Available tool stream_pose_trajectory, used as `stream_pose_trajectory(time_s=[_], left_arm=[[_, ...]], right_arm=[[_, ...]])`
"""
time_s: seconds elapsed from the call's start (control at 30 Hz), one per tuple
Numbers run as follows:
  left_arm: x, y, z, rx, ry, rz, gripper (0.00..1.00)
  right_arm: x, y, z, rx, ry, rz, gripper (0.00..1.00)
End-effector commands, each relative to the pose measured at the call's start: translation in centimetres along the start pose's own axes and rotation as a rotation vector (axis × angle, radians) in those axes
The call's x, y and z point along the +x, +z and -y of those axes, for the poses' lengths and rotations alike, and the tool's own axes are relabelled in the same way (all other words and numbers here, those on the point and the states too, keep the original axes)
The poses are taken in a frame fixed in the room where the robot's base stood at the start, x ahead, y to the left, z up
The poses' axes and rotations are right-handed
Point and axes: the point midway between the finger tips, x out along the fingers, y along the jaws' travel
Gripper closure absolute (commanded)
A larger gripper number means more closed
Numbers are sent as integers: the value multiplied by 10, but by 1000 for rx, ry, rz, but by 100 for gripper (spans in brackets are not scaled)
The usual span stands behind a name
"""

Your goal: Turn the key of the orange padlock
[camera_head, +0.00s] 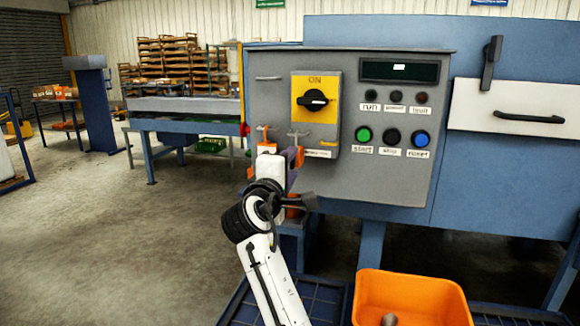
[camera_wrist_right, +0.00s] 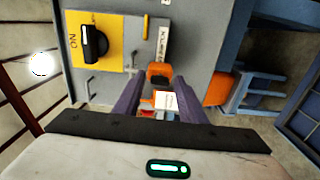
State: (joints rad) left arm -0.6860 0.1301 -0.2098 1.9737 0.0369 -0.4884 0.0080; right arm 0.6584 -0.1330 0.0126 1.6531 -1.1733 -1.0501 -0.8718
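A small orange block with a dark lower part, which looks like the orange padlock (camera_wrist_right: 159,70), sits at the grey panel just beyond my right fingertips in the wrist view. In the head view an orange piece (camera_head: 299,157) shows beside the gripper, under a hook. No key can be made out. My right gripper (camera_head: 279,158) is in front of the panel's lower left. Its two purple fingers (camera_wrist_right: 157,84) stand apart, with a white tag (camera_wrist_right: 166,101) and small red and blue items visible between them. Whether they touch anything is unclear. My left gripper is out of view.
The grey panel (camera_head: 265,95) carries a yellow ON switch (camera_head: 316,98), lamps and buttons above and right of the gripper. An orange crate (camera_head: 412,300) stands low at front right. A white drawer front (camera_head: 510,112) is at right.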

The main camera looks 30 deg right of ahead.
Motion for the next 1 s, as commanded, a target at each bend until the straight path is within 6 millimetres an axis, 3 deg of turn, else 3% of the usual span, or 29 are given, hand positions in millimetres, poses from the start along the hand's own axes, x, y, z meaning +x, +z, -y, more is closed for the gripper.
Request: stream_pose_trajectory(time_s=[0.37, 0.47, 0.8, 1.0], left_arm=[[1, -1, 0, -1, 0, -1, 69], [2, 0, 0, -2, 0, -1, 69], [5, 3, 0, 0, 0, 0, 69], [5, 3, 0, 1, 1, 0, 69]], right_arm=[[-4, 0, 0, -1, 0, -1, 58], [-16, -1, 1, -1, 0, -1, 58], [-80, 0, 1, 0, -1, -2, 58], [-100, 0, 0, 0, 0, -1, 58]])
